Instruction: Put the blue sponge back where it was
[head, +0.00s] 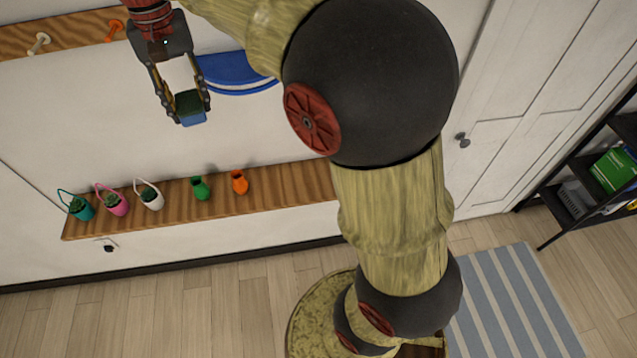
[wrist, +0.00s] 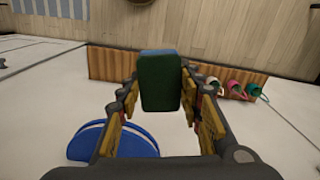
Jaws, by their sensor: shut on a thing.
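The blue sponge (head: 194,120) has a dark green face and a blue side. My gripper (head: 189,107) is shut on it and holds it in the air, in front of the white wall and above the lower wooden shelf (head: 290,182). In the wrist view the sponge (wrist: 160,84) shows its green face between the fingers of my gripper (wrist: 160,100), with a blue strip at its far end. The sponge's former place cannot be told from these frames.
Small teal (head: 80,208), pink (head: 115,204) and white (head: 152,197) pots with handles stand on the lower shelf, beside green (head: 201,188) and orange (head: 239,182) jugs. A blue half-round piece (head: 228,70) is on the wall. The lower shelf's right part looks clear.

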